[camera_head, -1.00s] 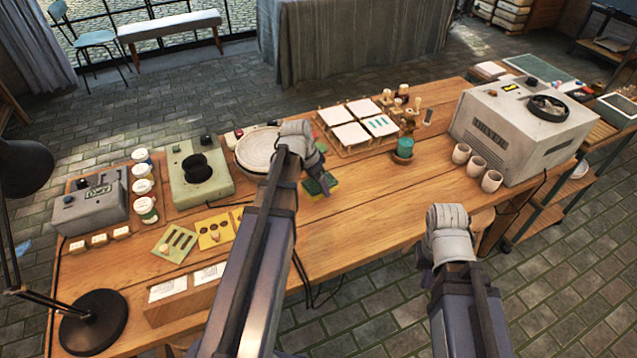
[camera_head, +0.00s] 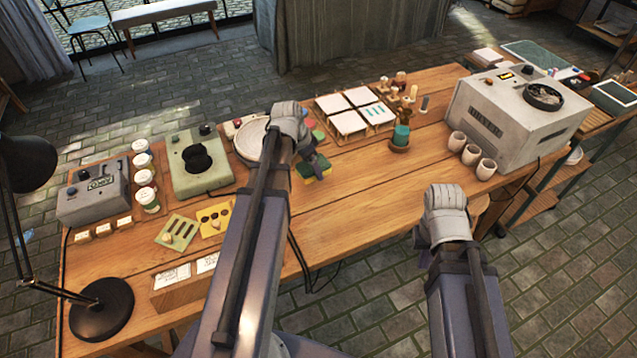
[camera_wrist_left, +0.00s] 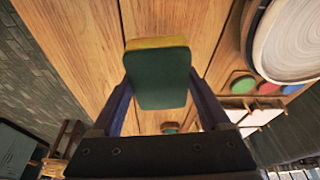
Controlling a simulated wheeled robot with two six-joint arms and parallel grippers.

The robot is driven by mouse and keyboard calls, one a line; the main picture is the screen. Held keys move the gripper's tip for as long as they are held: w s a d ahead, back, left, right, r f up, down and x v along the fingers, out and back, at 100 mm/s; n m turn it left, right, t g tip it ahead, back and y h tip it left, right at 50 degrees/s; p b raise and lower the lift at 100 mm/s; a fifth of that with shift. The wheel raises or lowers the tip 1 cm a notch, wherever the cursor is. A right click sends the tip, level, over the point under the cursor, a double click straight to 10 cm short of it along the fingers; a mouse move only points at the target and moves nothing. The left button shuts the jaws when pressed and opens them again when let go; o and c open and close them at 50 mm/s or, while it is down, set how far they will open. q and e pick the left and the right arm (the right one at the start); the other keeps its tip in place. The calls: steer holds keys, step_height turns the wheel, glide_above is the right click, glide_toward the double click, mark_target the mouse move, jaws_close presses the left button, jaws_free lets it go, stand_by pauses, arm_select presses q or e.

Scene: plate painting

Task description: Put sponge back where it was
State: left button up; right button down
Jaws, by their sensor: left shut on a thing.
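The sponge (camera_head: 319,173), green with a yellow layer, is at my left gripper (camera_head: 310,163), over the middle of the wooden table. In the left wrist view the sponge (camera_wrist_left: 158,78) sits between the two fingers of my left gripper (camera_wrist_left: 160,88), which is shut on it. Its broad green face is toward the camera and the yellow layer shows along the far edge. Whether it touches the table is unclear. My right gripper (camera_head: 424,250) is near the table's front edge, at the right; its fingers are mostly hidden by the wrist.
A round pale plate or wheel (camera_head: 250,141) is left of the sponge, with coloured discs (camera_wrist_left: 243,84) beside it. White tiles (camera_head: 349,122) lie behind. A teal container (camera_head: 401,137), cups (camera_head: 471,154) and a grey machine (camera_head: 515,118) stand right. Table right of the sponge is clear.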

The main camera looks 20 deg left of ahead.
arm_select(q)
steer(key=r+m, duration=0.1)
glide_above(298, 196)
steer(key=shift+s+a+p, duration=0.15)
steer(key=shift+a+p, duration=0.2)
steer(key=shift+p, duration=0.05)
steer(key=shift+m, duration=0.3)
step_height(298, 196, down, 10)
steer(key=b, duration=1)
steer(key=shift+s+a+f, duration=0.1)
steer(key=shift+s+a, duration=0.05)
steer(key=o, duration=1)
steer(key=shift+o, duration=0.2)
steer(key=p+v, duration=1.1)
steer(key=v, duration=0.1)
steer(key=shift+a+r, duration=0.15)
steer(key=shift+r, duration=0.05)
